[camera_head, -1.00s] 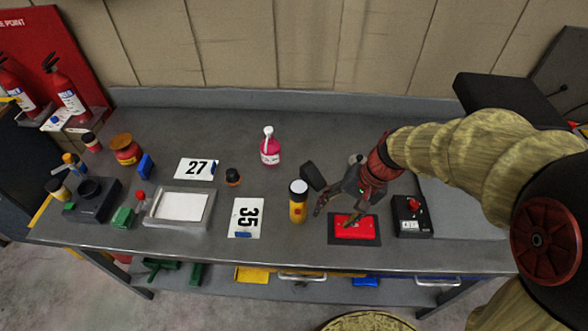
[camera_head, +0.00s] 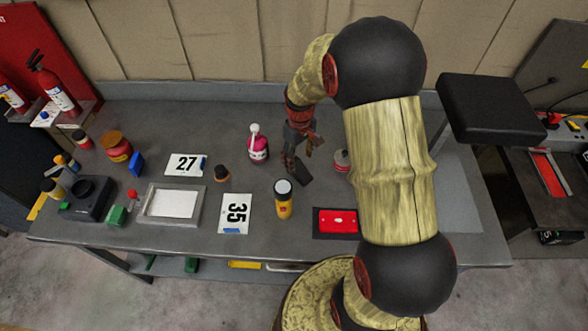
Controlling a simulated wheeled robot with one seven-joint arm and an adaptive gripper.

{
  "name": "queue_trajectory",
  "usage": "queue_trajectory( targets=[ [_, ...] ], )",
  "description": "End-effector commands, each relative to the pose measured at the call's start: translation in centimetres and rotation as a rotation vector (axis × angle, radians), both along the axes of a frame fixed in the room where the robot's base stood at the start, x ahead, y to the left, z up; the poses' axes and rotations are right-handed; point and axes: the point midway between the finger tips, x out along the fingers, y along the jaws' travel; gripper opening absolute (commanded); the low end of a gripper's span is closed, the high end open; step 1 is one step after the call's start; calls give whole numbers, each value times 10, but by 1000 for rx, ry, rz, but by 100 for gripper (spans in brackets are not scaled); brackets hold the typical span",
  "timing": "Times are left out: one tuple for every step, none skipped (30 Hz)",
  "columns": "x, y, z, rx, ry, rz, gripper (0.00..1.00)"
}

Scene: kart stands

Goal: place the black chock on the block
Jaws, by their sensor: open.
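The black chock (camera_head: 304,179) appears as a small dark piece on the grey bench, just left of the middle. My gripper (camera_head: 299,164) is open and points down just above and behind it, with a finger close to its left end. I cannot tell whether they touch. A flat red block (camera_head: 337,221) with small pale marks lies on a dark mat near the bench's front edge, right of and nearer than the chock. Its top is bare, and my arm covers the mat's right side.
A red-and-grey tin (camera_head: 342,160) stands to the right. Number cards 27 (camera_head: 187,165) and 35 (camera_head: 235,213) lie left.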

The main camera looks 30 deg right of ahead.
Motion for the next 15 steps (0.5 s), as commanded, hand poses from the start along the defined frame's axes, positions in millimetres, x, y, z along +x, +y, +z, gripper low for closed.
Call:
queue_trajectory(
  targets=[
    [0, 1, -4, 0, 0, 0, 58],
    [0, 1, -5, 0, 0, 0, 58],
    [0, 2, -8, 1, 0, 0, 58],
    [0, 2, -12, 1, 1, 0, 58],
    [0, 3, -15, 1, 1, 0, 58],
    [0, 4, -21, 1, 1, 0, 58],
    [0, 5, -26, 2, 2, 0, 58],
    [0, 6, -31, 1, 3, 0, 58],
    [0, 6, -37, 2, 2, 0, 58],
    [0, 6, -41, 1, 1, -1, 58],
    [0, 6, -44, 1, 1, -1, 58],
    [0, 6, -49, 1, 1, -1, 58],
    [0, 6, -51, 1, 1, -1, 58],
    [0, 6, -52, 1, 0, -2, 58],
    [1, 5, -53, 1, -1, -2, 58]
  ],
)
